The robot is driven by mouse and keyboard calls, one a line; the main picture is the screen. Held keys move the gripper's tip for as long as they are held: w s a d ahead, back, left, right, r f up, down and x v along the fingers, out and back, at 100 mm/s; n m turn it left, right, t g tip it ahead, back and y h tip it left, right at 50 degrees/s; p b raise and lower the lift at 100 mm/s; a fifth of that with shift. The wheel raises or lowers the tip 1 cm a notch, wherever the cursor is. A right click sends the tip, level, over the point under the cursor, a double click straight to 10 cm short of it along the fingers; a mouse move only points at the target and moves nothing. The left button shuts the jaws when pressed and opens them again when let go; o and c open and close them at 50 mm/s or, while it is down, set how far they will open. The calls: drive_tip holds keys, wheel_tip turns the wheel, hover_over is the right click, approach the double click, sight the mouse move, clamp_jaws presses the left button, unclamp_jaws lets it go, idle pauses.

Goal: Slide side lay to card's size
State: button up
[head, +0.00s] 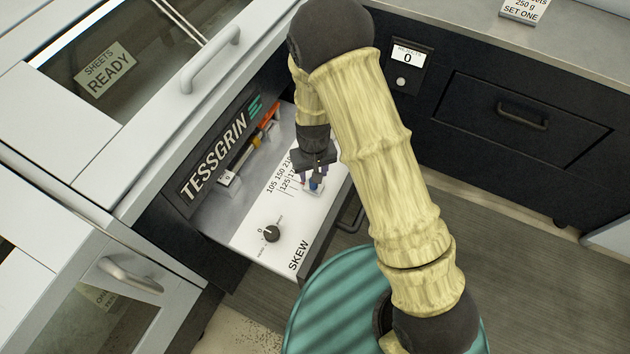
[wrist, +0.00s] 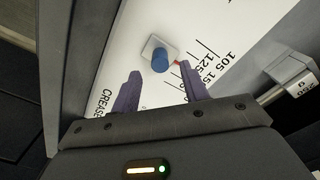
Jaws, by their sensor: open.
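A small white slider with a blue knob, which looks like the side lay, sits on the white panel (head: 250,240). Its blue knob shows in the head view (head: 315,187) and in the wrist view (wrist: 160,60). A red pointer (wrist: 178,63) sticks out from it toward a printed scale (head: 284,176) with marks from 105 upward. The exact mark it points at is unclear. My gripper (head: 314,176) is open above the slider. In the wrist view its two fingertips (wrist: 159,72) stand either side of the knob, without visible contact.
A black dial (head: 271,233) marked SKEW is on the same panel. A grey block on a rail (head: 229,181) and an orange part (head: 268,116) lie beside the TESSGRIN plate (head: 218,145). A teal round surface (head: 330,300) is below. A dark cabinet (head: 460,120) stands right.

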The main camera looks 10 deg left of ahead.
drive_tip(key=f, duration=0.5)
drive_tip(key=shift+w, duration=0.2)
drive_tip(key=shift+d+f, duration=0.1)
drive_tip(key=shift+f, duration=0.1)
drive_tip(key=shift+s+a, duration=0.15)
drive_tip(key=shift+a, duration=0.05)
drive_tip(key=shift+s+a, duration=0.1)
drive_tip(key=c, duration=0.3)
clamp_jaws()
